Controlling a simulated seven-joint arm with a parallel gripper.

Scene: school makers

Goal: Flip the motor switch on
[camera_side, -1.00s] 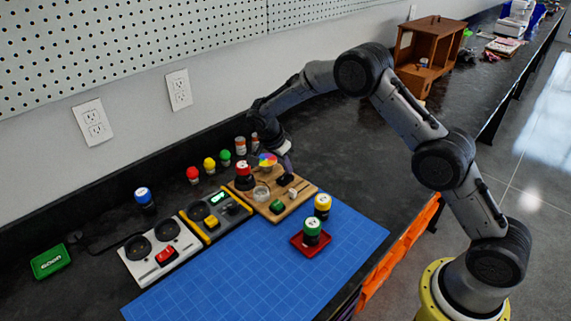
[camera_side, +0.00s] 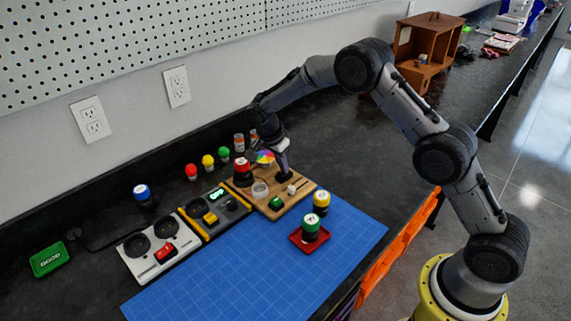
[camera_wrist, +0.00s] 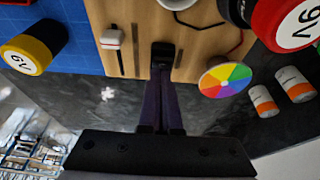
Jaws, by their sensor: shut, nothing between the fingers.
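The wooden board (camera_side: 268,211) holds the motor parts and lies at the back edge of the blue mat. A rainbow colour disc (camera_side: 264,157) stands near its back; it also shows in the wrist view (camera_wrist: 226,80). A small white block with a red line (camera_wrist: 112,38), possibly a slide switch, sits on the board beside dark slots. My gripper (camera_wrist: 162,76) is shut and empty, pointing down over the board, between the white block and the disc. A black piece (camera_wrist: 163,52) shows at its fingertips; I cannot tell whether it is switch or fingertip. My gripper (camera_side: 285,174) looks low over the board.
A red-topped 9V battery (camera_side: 242,168) stands near the disc. A yellow-topped battery (camera_side: 321,201) and a green-topped one on a red tray (camera_side: 297,241) stand on the blue mat (camera_side: 225,270). Two meter-like panels, one with a red switch (camera_side: 165,252), lie to the left.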

